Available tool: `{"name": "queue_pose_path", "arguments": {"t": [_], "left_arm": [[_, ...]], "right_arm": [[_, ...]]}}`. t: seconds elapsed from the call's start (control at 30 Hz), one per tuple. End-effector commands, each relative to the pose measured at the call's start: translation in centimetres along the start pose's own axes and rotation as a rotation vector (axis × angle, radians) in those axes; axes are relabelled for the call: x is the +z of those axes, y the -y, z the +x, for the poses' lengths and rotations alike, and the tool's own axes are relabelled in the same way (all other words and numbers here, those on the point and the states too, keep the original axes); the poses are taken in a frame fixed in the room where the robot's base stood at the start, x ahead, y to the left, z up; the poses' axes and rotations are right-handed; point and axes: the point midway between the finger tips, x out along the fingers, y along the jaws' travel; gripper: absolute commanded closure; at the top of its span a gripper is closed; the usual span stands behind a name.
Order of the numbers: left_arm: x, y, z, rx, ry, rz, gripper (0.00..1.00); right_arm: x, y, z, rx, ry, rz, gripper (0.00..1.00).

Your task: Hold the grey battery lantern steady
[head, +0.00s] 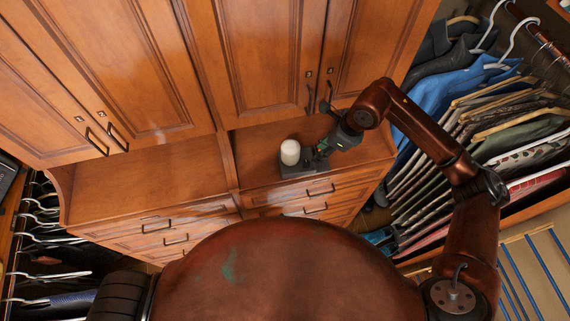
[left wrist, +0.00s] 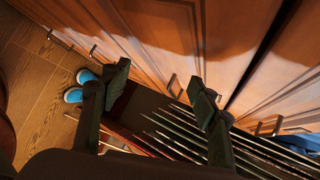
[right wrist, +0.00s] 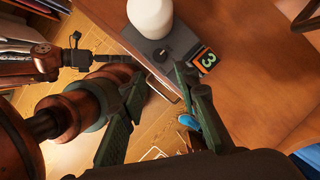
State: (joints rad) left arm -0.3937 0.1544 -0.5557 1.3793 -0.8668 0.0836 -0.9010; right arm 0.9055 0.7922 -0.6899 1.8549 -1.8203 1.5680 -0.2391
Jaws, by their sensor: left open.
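The grey battery lantern has a white rounded globe (head: 290,152) on a grey base (head: 298,169). It stands upright on the wooden counter, right of the divider. In the right wrist view the globe (right wrist: 150,16) is cut off at the top, and a dark knob shows on the base (right wrist: 158,47). My right gripper (head: 326,146) is just right of the lantern; in its wrist view its fingers (right wrist: 158,76) are apart with nothing between them, short of the base. My left gripper (left wrist: 158,80) is open and empty, facing drawer fronts and floor; the head view does not show it.
The counter left of the divider (head: 150,185) is clear. Cabinet doors (head: 265,60) rise behind; hanging clothes (head: 470,110) are at the right. Blue shoes (left wrist: 80,85) are on the floor.

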Motion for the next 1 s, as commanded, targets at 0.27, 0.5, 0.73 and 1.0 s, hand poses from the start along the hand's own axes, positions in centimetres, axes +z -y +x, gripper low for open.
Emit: {"name": "queue_pose_path", "arguments": {"t": [0.27, 0.5, 0.73, 1.0], "left_arm": [[-3.9, 15.6, -1.9, -0.231, 0.027, 0.642, 0.45], [-5.9, 28.2, -6.4, -0.382, 0.221, 1.186, 0.45], [1.9, 33.7, -8.4, -0.224, 0.544, 1.359, 0.45], [6.3, 34.9, -9.2, -0.122, 0.676, 1.344, 0.45]], "right_arm": [[0.0, 0.0, 0.0, 0.0, 0.0, 0.0, 0.71], [0.0, 0.0, 0.0, 0.0, 0.0, 0.0, 0.71], [0.0, 0.0, 0.0, 0.0, 0.0, 0.0, 0.71], [0.0, 0.0, 0.0, 0.0, 0.0, 0.0, 0.71]]}}
